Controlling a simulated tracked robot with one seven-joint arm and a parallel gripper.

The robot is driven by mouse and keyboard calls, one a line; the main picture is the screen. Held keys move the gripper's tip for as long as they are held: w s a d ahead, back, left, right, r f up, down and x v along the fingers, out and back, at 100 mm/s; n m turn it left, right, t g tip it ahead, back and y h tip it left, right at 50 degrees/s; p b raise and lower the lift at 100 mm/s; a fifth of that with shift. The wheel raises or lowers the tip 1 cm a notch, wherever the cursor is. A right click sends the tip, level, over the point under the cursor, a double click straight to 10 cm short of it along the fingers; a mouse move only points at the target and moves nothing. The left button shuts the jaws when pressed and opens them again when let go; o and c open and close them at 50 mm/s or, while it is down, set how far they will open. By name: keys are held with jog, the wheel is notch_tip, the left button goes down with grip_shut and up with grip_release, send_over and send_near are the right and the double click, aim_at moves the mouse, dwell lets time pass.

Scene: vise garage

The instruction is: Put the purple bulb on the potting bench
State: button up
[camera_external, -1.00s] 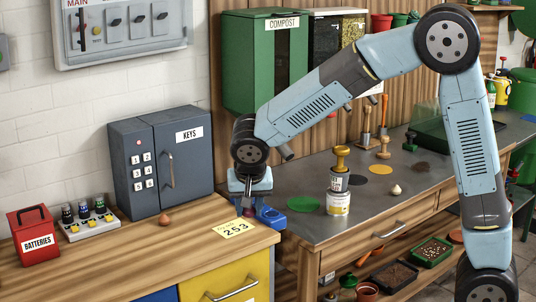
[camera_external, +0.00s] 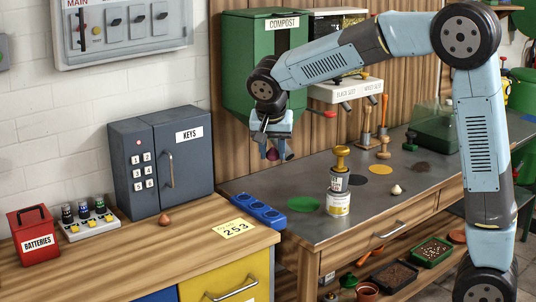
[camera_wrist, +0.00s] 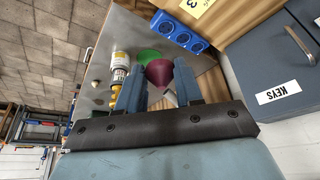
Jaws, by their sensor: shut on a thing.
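My gripper (camera_external: 272,153) is shut on the purple bulb (camera_external: 272,154) and holds it in the air above the back left part of the potting bench. In the wrist view the purple bulb (camera_wrist: 171,76) shows between the two blue fingers of my gripper (camera_wrist: 166,92). The potting bench (camera_external: 325,178) has a dark grey top with a wooden front and drawer. On its top lie a green disc (camera_external: 303,204), a yellow disc (camera_external: 380,169) and a dark brown disc (camera_external: 421,166).
A blue socket strip (camera_external: 258,212) lies at the bench's left edge. A brown bulb (camera_external: 164,220) lies on the left cabinet. Wooden-handled tools (camera_external: 366,125) stand behind.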

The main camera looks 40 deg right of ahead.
jog(key=w+d+m+g+h, duration=0.15)
jog(key=d+m, duration=0.25)
jog(key=d, duration=1.1)
jog(key=s+d+m+g, duration=0.1)
jog(key=s+d+m, duration=0.25)
jog(key=d, duration=0.85)
jog(key=s+d+m+g, duration=0.15)
jog(key=s+d, duration=0.25)
jog(key=d, duration=0.9)
jog(key=s+d+m+g, duration=0.1)
jog(key=s+d+m, duration=0.3)
jog(key=d, duration=0.8)
send_over(410, 187)
jog(key=a, duration=0.2)
notch_tip(410, 187, down, 22)
jog(key=shift+d+f, duration=0.1)
jog(key=shift+w+d+f, duration=0.1)
jog(key=shift+w+f, duration=0.05)
jog(key=shift+f, duration=0.05)
jog(key=f, duration=0.3)
jog(key=shift+w+d+f, duration=0.1)
jog(key=shift+w+f, duration=0.1)
jog(key=shift+f, duration=0.05)
